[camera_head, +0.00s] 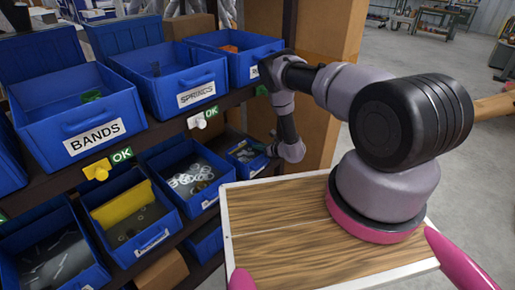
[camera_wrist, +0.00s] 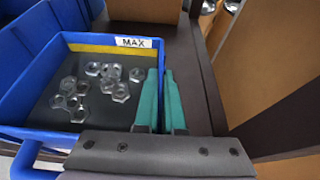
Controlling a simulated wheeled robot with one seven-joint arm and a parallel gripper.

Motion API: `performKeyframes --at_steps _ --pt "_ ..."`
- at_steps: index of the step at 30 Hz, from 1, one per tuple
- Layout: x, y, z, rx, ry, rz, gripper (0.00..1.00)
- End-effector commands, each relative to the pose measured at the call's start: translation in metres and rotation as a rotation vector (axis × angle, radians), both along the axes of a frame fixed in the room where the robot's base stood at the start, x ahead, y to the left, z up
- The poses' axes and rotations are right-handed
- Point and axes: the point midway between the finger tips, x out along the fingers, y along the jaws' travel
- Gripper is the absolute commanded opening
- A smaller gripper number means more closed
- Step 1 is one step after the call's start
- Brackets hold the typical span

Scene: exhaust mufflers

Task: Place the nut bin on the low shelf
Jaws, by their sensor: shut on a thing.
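The nut bin (camera_wrist: 100,62) is blue, with several loose hex nuts, a yellow inner strip and a "MAX" label at its far end. In the head view the nut bin (camera_head: 236,149) is small and partly hidden, at the right end of the lower shelf (camera_head: 150,171). My gripper (camera_wrist: 160,75) has its two green fingers on either side of the bin's right wall and is shut on it. In the head view my gripper (camera_head: 271,147) reaches down at the bin's right side. The bin looks level; whether its base touches the shelf is hidden.
Blue bins, one of rings (camera_head: 190,177) and one with a yellow divider (camera_head: 125,210), stand to the left. The bands bin (camera_head: 92,118) and springs bin (camera_head: 180,80) are above. A dark shelf upright (camera_head: 290,25) and cardboard box (camera_head: 330,40) are close on the right.

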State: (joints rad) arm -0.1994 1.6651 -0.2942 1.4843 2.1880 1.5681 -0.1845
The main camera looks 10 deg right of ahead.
Motion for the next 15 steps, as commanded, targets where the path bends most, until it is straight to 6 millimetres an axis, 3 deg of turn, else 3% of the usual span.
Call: performKeyframes --at_steps 13,15 --pt "0.0005 -0.0004 -0.0077 0.002 -0.001 -0.001 0.0" --pt "0.0003 -0.0002 -0.0073 0.001 -0.001 0.0 0.33"
